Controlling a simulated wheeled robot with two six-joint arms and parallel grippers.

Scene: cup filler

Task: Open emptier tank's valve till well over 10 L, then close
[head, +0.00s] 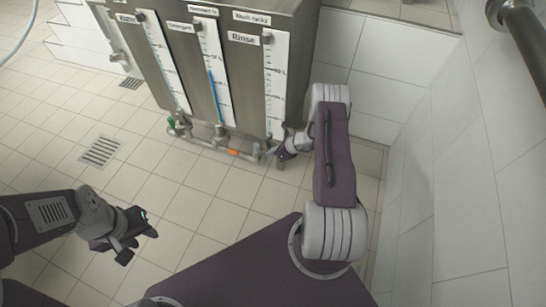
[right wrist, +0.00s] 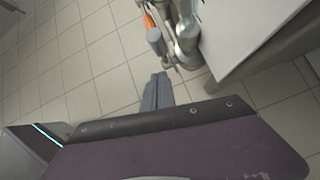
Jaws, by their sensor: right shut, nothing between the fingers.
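A steel tank unit (head: 230,70) stands at the top of the head view with three upright gauges. The middle gauge (head: 213,75) shows a blue column to about mid-height. The right gauge (head: 275,75), labelled Rinse, shows no clear blue. The left gauge (head: 163,60) has a faint blue line. Below run pipes with a green handle (head: 171,122) and an orange handle (head: 233,152), also in the right wrist view (right wrist: 149,21). My right gripper (head: 281,157) is shut and empty by the pipe's right end; its fingers (right wrist: 157,92) point toward the fittings, apparently apart from them. My left gripper (head: 140,246) is open and empty, above the floor.
A floor drain (head: 100,151) lies left of the unit. A tiled wall (head: 455,180) stands close on the right, with a metal pipe (head: 525,40) at the top right. The tiled floor between my left gripper and the tank unit is clear.

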